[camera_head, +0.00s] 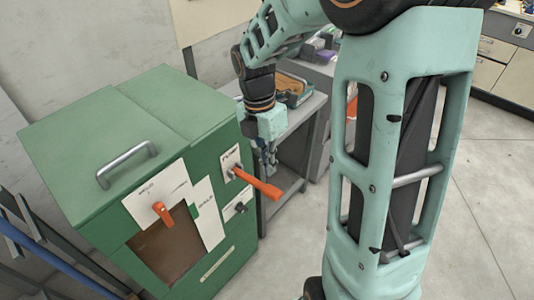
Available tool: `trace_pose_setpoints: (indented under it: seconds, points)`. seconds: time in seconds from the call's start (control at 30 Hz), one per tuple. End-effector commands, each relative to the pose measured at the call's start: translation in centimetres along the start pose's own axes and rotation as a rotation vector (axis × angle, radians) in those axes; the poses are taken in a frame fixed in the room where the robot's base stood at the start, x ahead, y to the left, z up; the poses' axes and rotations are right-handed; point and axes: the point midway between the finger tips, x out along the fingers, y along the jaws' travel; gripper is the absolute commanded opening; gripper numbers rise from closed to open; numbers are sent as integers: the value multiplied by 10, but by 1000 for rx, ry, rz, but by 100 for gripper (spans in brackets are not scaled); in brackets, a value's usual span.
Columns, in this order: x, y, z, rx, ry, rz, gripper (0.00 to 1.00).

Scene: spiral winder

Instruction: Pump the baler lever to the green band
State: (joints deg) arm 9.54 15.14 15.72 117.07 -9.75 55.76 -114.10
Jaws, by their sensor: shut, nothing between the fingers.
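The green baler (213,162) stands at the left with a white plate marked PUMP (230,160) on its right-hand front. An orange lever (260,183) sticks out from this plate, slanting slightly down to the right. My gripper (270,167) points down just above and behind the lever in this view. It is shut and holds nothing; I cannot tell whether it touches the lever. A small green patch shows on the white panel (208,222) left of the lever, too small to read as a gauge.
A smaller orange handle (163,213) sits on another white plate above a brown opening (165,255). A black knob (239,208) is below the lever. A grey bench (312,106) with a tray (292,90) stands behind my gripper. Open floor lies at the right.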

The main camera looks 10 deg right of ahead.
Motion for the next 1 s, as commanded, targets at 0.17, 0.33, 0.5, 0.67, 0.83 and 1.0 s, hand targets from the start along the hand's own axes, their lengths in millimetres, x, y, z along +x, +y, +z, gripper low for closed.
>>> trace_pose_setpoints:
  seconds: [0.17, 0.33, 0.5, 0.67, 0.83, 1.0]
  points:
    - [39, 0, 0, 0, 1, -3, 0]
    - [60, 0, 0, -1, 1, -1, 0]
    - [69, 0, 0, 0, -1, 0, 0]
    - [70, 0, 0, 0, -1, 1, 0]
    - [70, 0, 0, 0, -1, 1, 0]
    - [70, 2, 2, 1, 0, 8, 0]
